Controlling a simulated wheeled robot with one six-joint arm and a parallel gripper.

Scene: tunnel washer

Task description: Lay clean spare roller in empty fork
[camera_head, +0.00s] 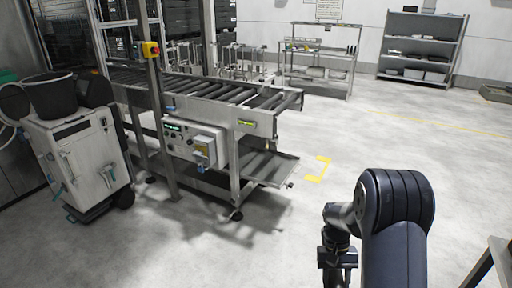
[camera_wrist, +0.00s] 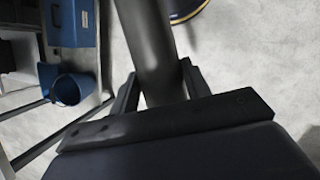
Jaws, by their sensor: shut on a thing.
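My gripper (camera_wrist: 160,92) is shut on a dark grey cylinder, the roller (camera_wrist: 147,35), in the wrist view. The roller runs up between the two fingers and out of the top edge of the picture; its surface looks plain and dark, and its ends are out of sight. In the head view my arm is at the lower right, with the gripper end pointing down and the roller not made out. The roller conveyor (camera_head: 262,126) stands left of centre, with dark rollers across its top. I cannot tell which fork is empty from here.
A white cart with a black bucket (camera_head: 82,160) stands left of the conveyor. A low tray (camera_head: 272,168) sticks out under its end. Shelves (camera_head: 425,45) line the back wall. A blue box (camera_wrist: 72,22) and blue bin (camera_wrist: 68,88) show beside my gripper. Open floor lies at centre.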

